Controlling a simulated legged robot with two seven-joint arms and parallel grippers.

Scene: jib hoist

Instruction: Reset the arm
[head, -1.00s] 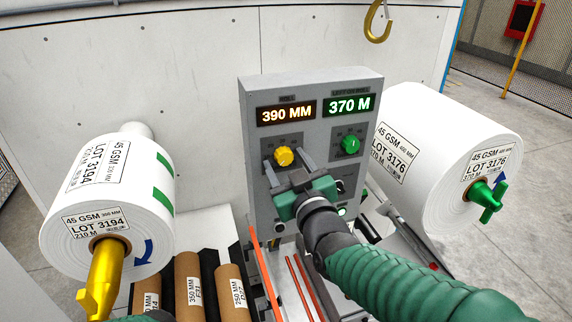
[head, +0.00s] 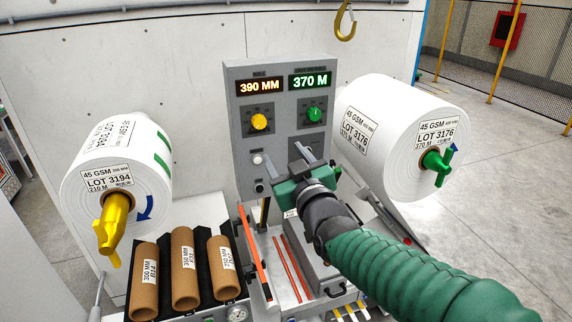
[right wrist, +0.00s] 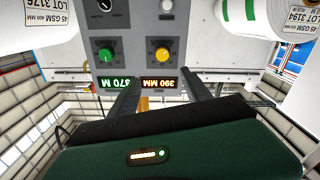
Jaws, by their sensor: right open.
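My right gripper (head: 302,158) is open in front of the lower part of the grey control panel (head: 238,130), its fingers pointing toward the panel. Nothing shows between the fingers. In the right wrist view its two dark fingers (right wrist: 160,95) are spread, with the panel upside down beyond them. The panel has a yellow knob (head: 259,121) under a display reading 390 MM (head: 260,87) and a green knob (head: 314,114) under one reading 370 M (head: 310,81). Below the yellow knob are a pale button (head: 257,158) and another small control (head: 260,188). My left gripper is not visible.
A white roll, LOT 3194 (head: 110,160), with a yellow handle (head: 111,225), stands at left. Another, LOT 3176 (head: 385,125), with a green handle (head: 437,164), stands at right. Brown cores (head: 184,265) lie in a black rack. A yellow hook (head: 345,25) hangs above.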

